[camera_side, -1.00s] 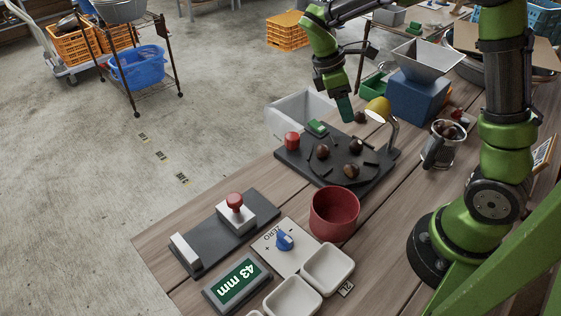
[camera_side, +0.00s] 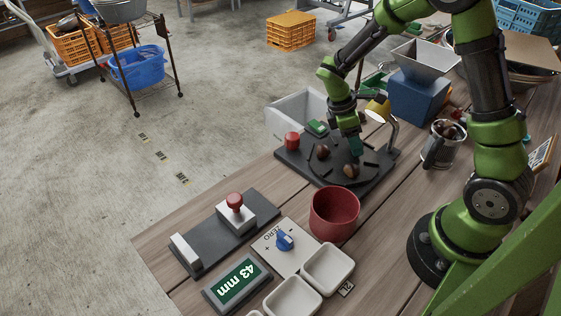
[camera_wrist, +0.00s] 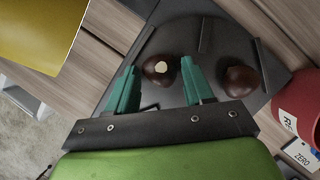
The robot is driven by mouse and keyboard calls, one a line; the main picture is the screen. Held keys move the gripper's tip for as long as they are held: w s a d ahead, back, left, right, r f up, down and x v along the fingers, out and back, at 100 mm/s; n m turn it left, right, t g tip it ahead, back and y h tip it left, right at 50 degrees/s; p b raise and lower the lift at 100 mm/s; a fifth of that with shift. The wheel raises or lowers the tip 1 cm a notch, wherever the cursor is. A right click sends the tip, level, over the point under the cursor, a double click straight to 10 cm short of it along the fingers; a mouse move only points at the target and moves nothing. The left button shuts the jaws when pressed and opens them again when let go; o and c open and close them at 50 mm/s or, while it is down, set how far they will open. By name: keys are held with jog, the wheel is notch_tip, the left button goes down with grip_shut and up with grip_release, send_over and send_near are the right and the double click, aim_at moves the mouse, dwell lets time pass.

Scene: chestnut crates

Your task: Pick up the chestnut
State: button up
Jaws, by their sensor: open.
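A dark brown chestnut with a pale patch (camera_wrist: 156,72) lies between the two green fingertips of my gripper (camera_wrist: 161,82) in the wrist view. A visible gap to the right finger shows. A second chestnut (camera_wrist: 240,80) lies to the right of the fingers. In the side view my gripper (camera_side: 355,147) is low over the round dark plate and hides the chestnut under it. Two other chestnuts, one at the left (camera_side: 322,151) and one nearer the front (camera_side: 351,170), show on that plate. My gripper is open.
The dark board (camera_side: 298,165) carries a red button (camera_side: 292,140) and raised ribs between the chestnuts. A red cup (camera_side: 334,213) is in front, a grey bin (camera_side: 290,115) behind, and a metal mug (camera_side: 440,146) to the right.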

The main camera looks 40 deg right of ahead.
jog(key=c, duration=0.9)
jog(key=shift+r, duration=0.1)
jog(key=shift+r, duration=0.55)
notch_tip(320, 180, up, 2)
jog(key=shift+r, duration=0.1)
jog(key=s+a, duration=0.1)
jog(key=s, duration=0.4)
jog(key=s+a+r, duration=0.1)
jog(key=s+a, duration=0.1)
jog(key=s, duration=0.3)
jog(key=s+a, duration=0.1)
jog(key=s, duration=0.4)
jog(key=shift+s+a+r, duration=0.2)
jog(key=shift+a+r, duration=0.05)
